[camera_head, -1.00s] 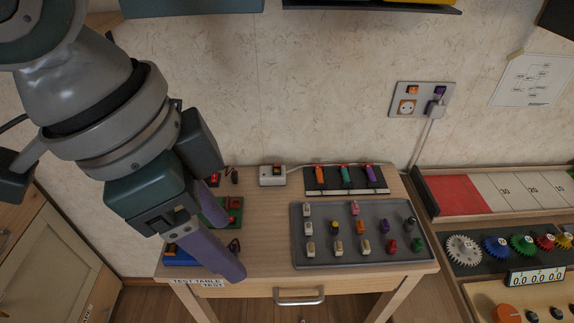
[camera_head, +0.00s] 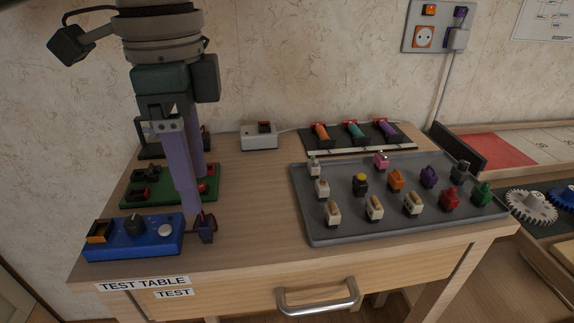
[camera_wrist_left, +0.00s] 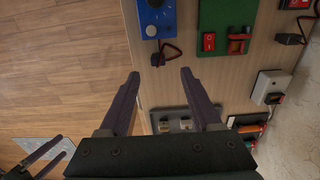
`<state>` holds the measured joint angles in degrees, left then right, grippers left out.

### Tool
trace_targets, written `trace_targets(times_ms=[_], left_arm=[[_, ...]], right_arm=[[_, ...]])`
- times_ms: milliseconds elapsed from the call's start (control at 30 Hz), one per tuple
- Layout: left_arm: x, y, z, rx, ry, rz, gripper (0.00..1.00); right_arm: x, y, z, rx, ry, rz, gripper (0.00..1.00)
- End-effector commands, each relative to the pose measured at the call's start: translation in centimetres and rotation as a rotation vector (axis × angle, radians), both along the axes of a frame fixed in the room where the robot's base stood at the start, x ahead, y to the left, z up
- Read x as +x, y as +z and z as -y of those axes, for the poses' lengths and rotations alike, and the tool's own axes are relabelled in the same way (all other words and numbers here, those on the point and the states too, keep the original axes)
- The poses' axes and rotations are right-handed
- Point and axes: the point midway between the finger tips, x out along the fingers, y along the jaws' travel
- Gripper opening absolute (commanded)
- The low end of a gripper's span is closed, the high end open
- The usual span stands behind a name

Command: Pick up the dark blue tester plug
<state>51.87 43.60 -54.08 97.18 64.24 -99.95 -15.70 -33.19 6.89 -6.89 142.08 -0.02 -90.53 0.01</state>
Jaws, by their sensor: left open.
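The dark blue tester plug (camera_head: 206,228) stands on the table by the right end of the blue tester (camera_head: 135,237). In the left wrist view the plug (camera_wrist_left: 156,59) shows with a red cord beside it. My left gripper (camera_head: 195,190) is open and points down, its long purple fingers close to the plug in the head view. In the left wrist view the plug lies just beyond the gap between the fingertips (camera_wrist_left: 160,73). Nothing is between the fingers. My right gripper (camera_wrist_left: 50,153) shows small and dark at the lower left of the wrist view.
A green board (camera_head: 150,187) lies behind the blue tester. A grey tray (camera_head: 320,225) with several small coloured plugs is to the right. A white switch box (camera_head: 259,137) and a rack (camera_head: 345,148) with three coloured cylinders stand behind. The table's middle is clear.

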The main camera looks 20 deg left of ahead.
Motion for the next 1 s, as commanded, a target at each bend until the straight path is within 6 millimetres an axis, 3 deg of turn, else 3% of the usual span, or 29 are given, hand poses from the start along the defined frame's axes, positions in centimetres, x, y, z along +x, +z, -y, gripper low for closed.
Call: trace_targets(times_ms=[433,767,1000], left_arm=[[-0.4,-5.9,0.2,0.001,-0.001,0.000,0.65],[-0.4,-6.5,0.2,0.001,-0.002,0.002,0.65],[-0.3,-6.4,0.2,0.001,-0.002,0.002,0.38]], right_arm=[[0.0,-2.0,0.0,-0.001,0.000,0.000,1.00],[0.0,-2.0,0.0,0.000,0.000,0.000,1.00],[0.0,-2.0,0.0,0.000,0.000,0.000,1.00]])
